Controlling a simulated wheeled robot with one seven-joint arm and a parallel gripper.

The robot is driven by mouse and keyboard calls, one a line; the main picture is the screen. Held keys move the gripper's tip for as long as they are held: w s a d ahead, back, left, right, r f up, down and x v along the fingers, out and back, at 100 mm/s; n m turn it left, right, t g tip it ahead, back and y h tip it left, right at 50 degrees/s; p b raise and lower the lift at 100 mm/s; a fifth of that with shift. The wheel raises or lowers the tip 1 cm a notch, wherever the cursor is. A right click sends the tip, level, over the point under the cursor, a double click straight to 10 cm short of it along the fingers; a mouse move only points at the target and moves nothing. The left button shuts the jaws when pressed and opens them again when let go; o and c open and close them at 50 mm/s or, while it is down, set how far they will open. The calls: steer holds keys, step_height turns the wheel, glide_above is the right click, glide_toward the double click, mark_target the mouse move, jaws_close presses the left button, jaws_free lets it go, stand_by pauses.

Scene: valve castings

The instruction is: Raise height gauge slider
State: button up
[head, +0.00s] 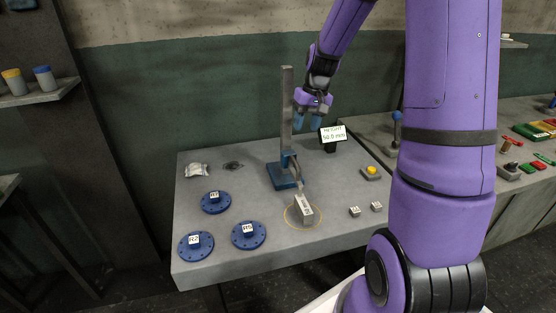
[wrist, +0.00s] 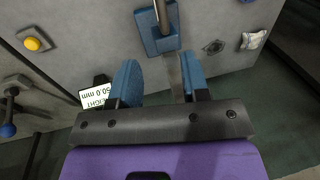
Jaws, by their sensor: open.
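The height gauge has a tall grey column (head: 287,105) on a blue base (head: 284,176), which also shows in the wrist view (wrist: 152,40). Its blue slider (head: 287,159) sits low on the column, just above the base. My gripper (head: 308,120) is beside the upper column, well above the slider. In the wrist view my gripper (wrist: 160,82) has its blue fingers apart. A grey strip shows between them, probably the column; I cannot tell whether it lies between the fingertips. A display (head: 332,136) reads HEIGHT 50.0 mm.
A labelled grey casting (head: 305,210) stands in an orange ring in front of the gauge. Several blue flanges (head: 216,202) lie at left. A crumpled white bag (head: 196,170) lies at back left.

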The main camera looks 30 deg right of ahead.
mark_target(295, 160)
steer(key=f, duration=0.4)
steer(key=w+a+f, duration=0.1)
steer(key=f, duration=0.3)
steer(key=a+f, duration=0.1)
steer(key=f, duration=0.3)
steer(key=shift+w+a, duration=0.15)
steer(key=shift+w, duration=0.1)
jaws_close()
